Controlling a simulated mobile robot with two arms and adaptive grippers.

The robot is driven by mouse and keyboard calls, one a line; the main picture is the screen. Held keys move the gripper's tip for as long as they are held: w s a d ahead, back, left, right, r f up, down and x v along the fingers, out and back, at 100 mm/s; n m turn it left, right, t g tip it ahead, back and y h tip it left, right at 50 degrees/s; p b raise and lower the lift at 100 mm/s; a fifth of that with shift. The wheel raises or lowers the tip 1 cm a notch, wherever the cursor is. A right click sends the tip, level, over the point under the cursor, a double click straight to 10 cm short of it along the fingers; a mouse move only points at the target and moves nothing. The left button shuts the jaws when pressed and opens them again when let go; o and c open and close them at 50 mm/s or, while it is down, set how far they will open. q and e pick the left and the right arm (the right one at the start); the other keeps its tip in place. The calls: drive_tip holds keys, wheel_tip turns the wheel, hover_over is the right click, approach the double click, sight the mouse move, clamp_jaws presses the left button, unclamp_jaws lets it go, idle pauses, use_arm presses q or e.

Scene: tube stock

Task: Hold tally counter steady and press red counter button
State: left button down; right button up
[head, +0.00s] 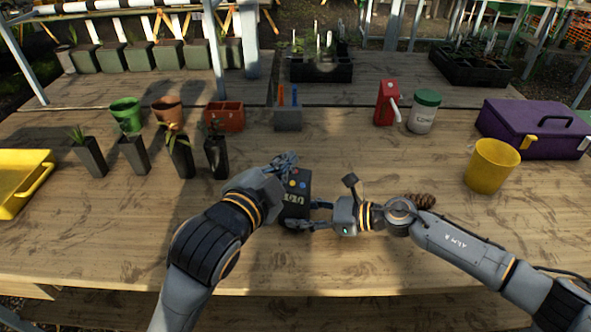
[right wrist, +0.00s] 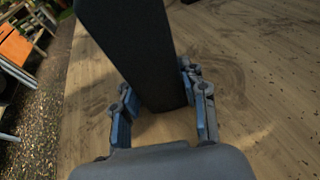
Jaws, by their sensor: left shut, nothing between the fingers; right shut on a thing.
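The tally counter (head: 297,199) is a dark upright box on the wooden table, with pale digits on its front and small coloured buttons above them. A blue and a yellowish button show; a reddish spot sits higher, close under my left gripper. My left gripper (head: 287,159) is shut and empty at the counter's top; I cannot tell whether it touches a button. My right gripper (head: 309,215) is shut on the counter's lower part from the right. In the right wrist view, the counter (right wrist: 135,45) stands between the two fingers (right wrist: 157,100).
A pine cone (head: 420,200) lies right of my right wrist. A yellow cup (head: 491,166), purple case (head: 535,128), lidded jar (head: 424,112) and red dispenser (head: 386,102) stand farther right. Several potted plants (head: 180,158) and a yellow tray (head: 18,183) are left. The front table strip is clear.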

drive_tip(key=o, duration=0.9)
drive_tip(key=shift+o, duration=0.2)
